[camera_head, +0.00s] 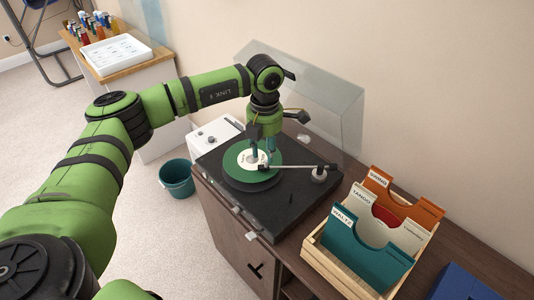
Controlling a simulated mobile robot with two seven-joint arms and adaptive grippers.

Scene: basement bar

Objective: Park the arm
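The turntable (245,211) is a black deck on the wooden cabinet, with its clear lid raised behind it. A green record (236,170) with a pale label lies on the platter. The tonearm (295,167) runs left from its pivot (319,174) at the deck's right side, and its head end lies over the record near the label. My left gripper (262,155) points down over the record by the tonearm's head end. Its two fingertips look apart, with nothing seen held; whether they touch the tonearm or record I cannot tell. My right gripper is out of view.
A wooden crate (325,264) with orange, cream and teal record dividers stands right of the turntable. The clear lid (335,105) rises behind it. A white device (215,133) sits at the deck's back left. A teal bin (177,182) stands on the floor. A blue object (462,284) lies far right.

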